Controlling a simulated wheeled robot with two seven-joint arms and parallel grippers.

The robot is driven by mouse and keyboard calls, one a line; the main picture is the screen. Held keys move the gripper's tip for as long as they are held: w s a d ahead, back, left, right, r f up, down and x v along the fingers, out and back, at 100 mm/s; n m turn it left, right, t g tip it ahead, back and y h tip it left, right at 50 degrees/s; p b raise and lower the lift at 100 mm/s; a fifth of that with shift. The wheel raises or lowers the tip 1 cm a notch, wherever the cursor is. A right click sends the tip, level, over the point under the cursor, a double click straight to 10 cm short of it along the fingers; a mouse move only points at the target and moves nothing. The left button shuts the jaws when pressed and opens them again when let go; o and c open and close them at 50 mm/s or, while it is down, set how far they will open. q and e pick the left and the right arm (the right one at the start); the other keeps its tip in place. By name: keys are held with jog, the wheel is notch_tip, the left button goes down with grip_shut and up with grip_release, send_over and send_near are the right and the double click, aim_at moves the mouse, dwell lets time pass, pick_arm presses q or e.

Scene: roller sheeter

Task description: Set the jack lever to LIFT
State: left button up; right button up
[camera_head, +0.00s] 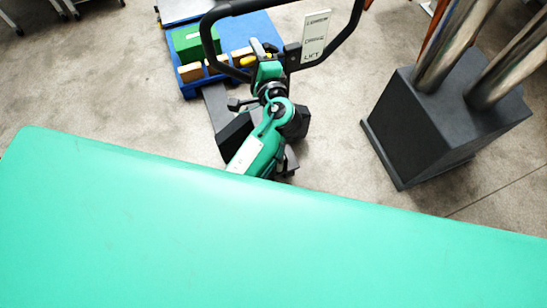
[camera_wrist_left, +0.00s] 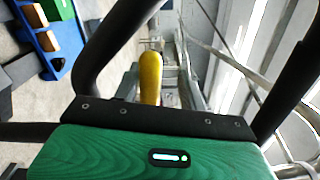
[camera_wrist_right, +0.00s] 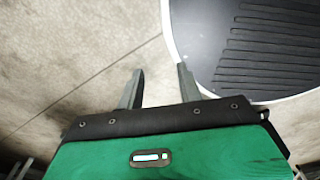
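The yellow lever (camera_wrist_left: 150,78) stands in front of my left gripper in the left wrist view, between the black sides of the jack's loop handle (camera_wrist_left: 108,45). In the head view the handle (camera_head: 348,38) rises at the top, with a pale label plate (camera_head: 315,35) reading LIFT at its lower end. My left gripper (camera_head: 262,52) is at the handle, close to small yellow parts. My right gripper (camera_wrist_right: 158,88) is open and empty over the floor.
A blue pallet (camera_head: 262,25) with a green box (camera_head: 190,42) and brown boxes lies behind the handle. A dark block (camera_head: 430,125) with shiny rollers stands on the right. Grey floor lies clear between. A dark ribbed platform (camera_wrist_right: 265,50) is beside my right gripper.

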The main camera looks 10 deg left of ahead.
pick_arm(q)
jog(key=shift+s+f, duration=0.1)
jog(key=shift+s, duration=0.75)
pick_arm(e)
jog(key=a, duration=0.5)
pick_arm(q)
jog(key=w+d+v, duration=0.1)
jog(key=v, duration=1.1)
jog(key=s+d+f+m+g+h+b, duration=0.1)
jog(key=f+g+h+b, duration=0.1)
jog(key=f, duration=1.5)
jog(key=s+d+f+m+g+h+b, duration=0.1)
jog(key=f+h, duration=0.3)
jog(key=f, duration=1.3)
jog(key=shift+d+f+g+h+b, duration=0.25)
jog(key=shift+d+g+b, duration=0.3)
jog(key=shift+g, duration=0.35)
pick_arm(e)
jog(key=d+f, duration=0.1)
jog(key=d, duration=0.1)
jog(key=d+f, duration=0.2)
jog(key=shift+w+d+f, duration=0.1)
jog(key=shift+d+f, duration=0.15)
jog(key=shift+f, duration=0.05)
